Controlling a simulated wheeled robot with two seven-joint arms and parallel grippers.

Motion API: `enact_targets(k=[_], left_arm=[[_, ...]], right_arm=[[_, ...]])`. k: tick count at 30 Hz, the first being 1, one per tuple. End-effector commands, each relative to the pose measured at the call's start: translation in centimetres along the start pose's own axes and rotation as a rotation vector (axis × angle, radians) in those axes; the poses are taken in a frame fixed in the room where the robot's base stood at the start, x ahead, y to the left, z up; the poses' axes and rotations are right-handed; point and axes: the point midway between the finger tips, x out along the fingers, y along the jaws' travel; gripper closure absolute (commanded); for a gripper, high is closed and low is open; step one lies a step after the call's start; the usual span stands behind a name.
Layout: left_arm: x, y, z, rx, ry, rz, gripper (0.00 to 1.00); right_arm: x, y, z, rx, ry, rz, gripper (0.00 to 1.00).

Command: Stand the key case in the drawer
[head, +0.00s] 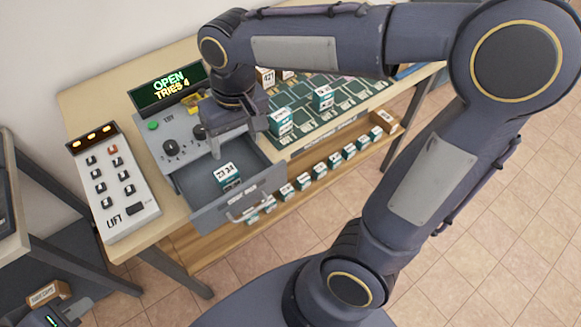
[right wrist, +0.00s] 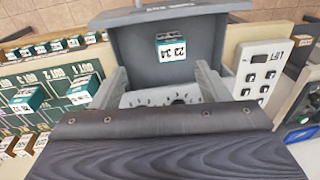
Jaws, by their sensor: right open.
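A teal key case (head: 227,175) with a white numbered face sits inside the open grey drawer (head: 205,215), resting on its floor. It looks upright, white face up. In the right wrist view the case (right wrist: 171,46) lies beyond my fingertips, with a gap between. My right gripper (head: 241,139) hangs above the back of the drawer. Its two fingers (right wrist: 160,75) are apart with nothing between them. The drawer also shows in the right wrist view (right wrist: 130,42). My left gripper is in neither view.
The control panel (head: 190,130) has knobs and a display (head: 168,88) reading "OPEN TRIES 4". Similar cases stand on the green board (head: 300,118) and a lower shelf (head: 190,262). A LIFT keypad (head: 112,180) is left of the drawer.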

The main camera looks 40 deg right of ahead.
Motion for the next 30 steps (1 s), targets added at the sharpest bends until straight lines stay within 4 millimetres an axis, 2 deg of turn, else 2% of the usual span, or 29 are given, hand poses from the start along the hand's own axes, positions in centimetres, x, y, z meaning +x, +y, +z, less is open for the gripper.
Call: enact_targets(k=[1, 3, 6, 9, 12, 18, 30], left_arm=[[0.0, 0.0, 0.0, 0.0, 0.0, 0.0, 1.0], [0.0, 0.0, 0.0, 0.0, 0.0, 0.0, 1.0], [0.0, 0.0, 0.0, 0.0, 0.0, 0.0, 1.0], [0.0, 0.0, 0.0, 0.0, 0.0, 0.0, 1.0], [0.0, 0.0, 0.0, 0.0, 0.0, 0.0, 1.0], [0.0, 0.0, 0.0, 0.0, 0.0, 0.0, 1.0], [0.0, 0.0, 0.0, 0.0, 0.0, 0.0, 1.0]], right_arm=[[-0.7, 1.7, 1.7, 0.026, 0.038, -0.043, 0.31], [-1.1, 3.3, 4.1, 0.047, 0.093, -0.104, 0.31], [-1.1, 4.8, 7.5, 0.077, 0.189, -0.175, 0.31], [-0.7, 5.6, 10.2, 0.103, 0.282, -0.22, 0.31], [0.0, 5.8, 12.0, 0.122, 0.357, -0.244, 0.31], [0.7, 5.8, 13.3, 0.137, 0.427, -0.257, 0.31], [0.7, 5.8, 13.4, 0.136, 0.428, -0.258, 0.31]])
